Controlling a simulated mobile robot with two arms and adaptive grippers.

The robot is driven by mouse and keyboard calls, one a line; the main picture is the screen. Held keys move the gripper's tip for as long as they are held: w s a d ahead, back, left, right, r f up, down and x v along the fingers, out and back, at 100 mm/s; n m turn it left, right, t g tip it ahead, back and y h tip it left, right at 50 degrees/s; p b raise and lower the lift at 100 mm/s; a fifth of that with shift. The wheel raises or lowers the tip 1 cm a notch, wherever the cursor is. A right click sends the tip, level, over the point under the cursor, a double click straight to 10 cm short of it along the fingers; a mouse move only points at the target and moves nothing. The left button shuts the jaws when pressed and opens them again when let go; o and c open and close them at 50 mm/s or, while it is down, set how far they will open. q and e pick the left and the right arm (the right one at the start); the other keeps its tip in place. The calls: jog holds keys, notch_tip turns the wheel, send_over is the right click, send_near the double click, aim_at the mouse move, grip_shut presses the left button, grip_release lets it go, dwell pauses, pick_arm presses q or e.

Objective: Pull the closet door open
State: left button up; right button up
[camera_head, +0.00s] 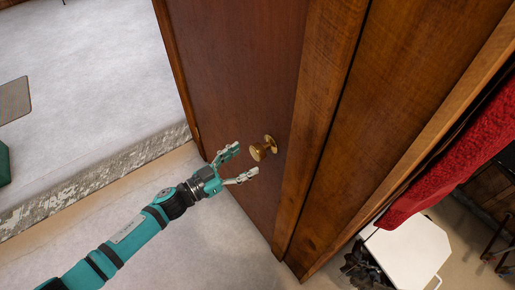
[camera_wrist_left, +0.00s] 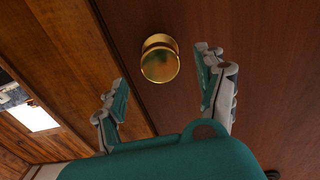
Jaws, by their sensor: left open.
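The closet door (camera_head: 240,75) is a dark reddish-brown wooden panel that looks closed against its frame. A round brass knob (camera_head: 263,148) sticks out near its right edge. My left gripper (camera_head: 246,163) is open, with its two fingers pointing at the knob, just short of it. In the left wrist view the knob (camera_wrist_left: 160,60) lies ahead of the gap between the open fingertips (camera_wrist_left: 165,82), and nothing is held. I cannot tell whether either finger touches the knob, but they appear apart from it. My right gripper is not in view.
A wooden door frame (camera_head: 320,100) and brown panelling stand right of the door. A red cloth (camera_head: 460,150) hangs at the far right, above a white-topped stool or box (camera_head: 410,250). Pale floor lies open at the left, beyond a stone-like strip (camera_head: 95,180).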

aim_at(254, 154)
pick_arm(q)
jog(key=x, duration=0.5)
jog(key=shift+w+d, duration=0.2)
jog(key=shift+d, duration=0.05)
grip_shut()
